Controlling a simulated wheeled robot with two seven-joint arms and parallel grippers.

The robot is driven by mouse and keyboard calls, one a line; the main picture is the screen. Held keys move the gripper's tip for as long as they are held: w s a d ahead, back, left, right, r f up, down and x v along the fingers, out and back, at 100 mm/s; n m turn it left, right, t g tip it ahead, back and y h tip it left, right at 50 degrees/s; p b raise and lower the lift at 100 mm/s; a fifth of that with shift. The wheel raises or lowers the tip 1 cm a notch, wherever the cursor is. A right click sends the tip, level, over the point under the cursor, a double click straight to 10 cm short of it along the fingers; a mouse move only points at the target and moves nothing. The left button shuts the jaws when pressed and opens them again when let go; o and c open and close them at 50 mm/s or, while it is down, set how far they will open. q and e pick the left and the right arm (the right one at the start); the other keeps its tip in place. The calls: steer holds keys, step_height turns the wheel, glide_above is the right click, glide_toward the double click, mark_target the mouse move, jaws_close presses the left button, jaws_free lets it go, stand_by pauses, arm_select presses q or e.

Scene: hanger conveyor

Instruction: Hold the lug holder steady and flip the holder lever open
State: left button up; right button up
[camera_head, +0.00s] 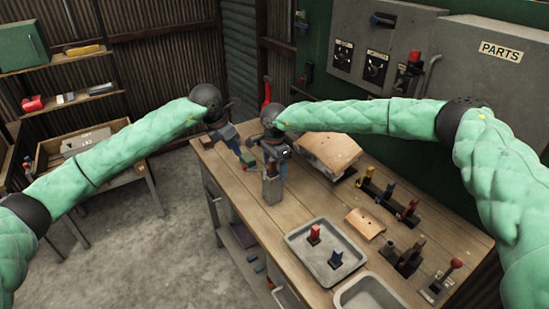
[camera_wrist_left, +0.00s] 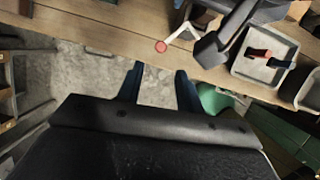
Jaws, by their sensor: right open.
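A grey upright block (camera_head: 272,188), which looks like the lug holder, stands near the table's left edge. My right gripper (camera_head: 274,158) is directly above it, at its top; contact is unclear, and the jaws are open. My left gripper (camera_head: 246,158) is just left of it, over the table edge. In the left wrist view its fingers (camera_wrist_left: 161,88) are apart with only floor between them. A pale lever with a round red end (camera_wrist_left: 160,46) sticks out beyond the fingertips, apart from them. The lever's base is partly hidden by my right gripper (camera_wrist_left: 212,45).
On the wooden table (camera_head: 235,185) are a grey tray (camera_head: 300,262) with a red and a dark-blue lug, a second tray (camera_head: 370,295), a rack of coloured lugs (camera_head: 388,198) and a tilted tan board (camera_head: 330,150). A grey parts cabinet (camera_head: 490,70) stands behind.

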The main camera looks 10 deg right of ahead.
steer(key=shift+f, duration=0.95)
steer(key=c, duration=1.3)
arm_select(q)
steer(key=c, duration=0.3)
steer(key=shift+s+f, duration=0.15)
steer(key=shift+f, duration=0.15)
steer(key=c, duration=0.4)
steer(key=s+f+n+g+h, duration=0.1)
steer(key=f+h, duration=0.1)
steer(key=s+f+g+h, duration=0.1)
steer(key=s+f+h, duration=0.1)
steer(key=shift+s+a+f+n, duration=0.2)
steer(key=shift+f+n, duration=0.05)
steer(key=shift+n, duration=0.15)
jaws_close()
steer(key=s+a+f+n+t+h, duration=0.2)
steer(key=a+f+n+h, duration=0.3)
steer(key=a+n+h, duration=0.5)
steer(key=a+n+t, duration=0.1)
steer(key=n, duration=0.1)
steer(key=shift+a+f+n+t, duration=0.25)
steer(key=shift+a+n+t, duration=0.15)
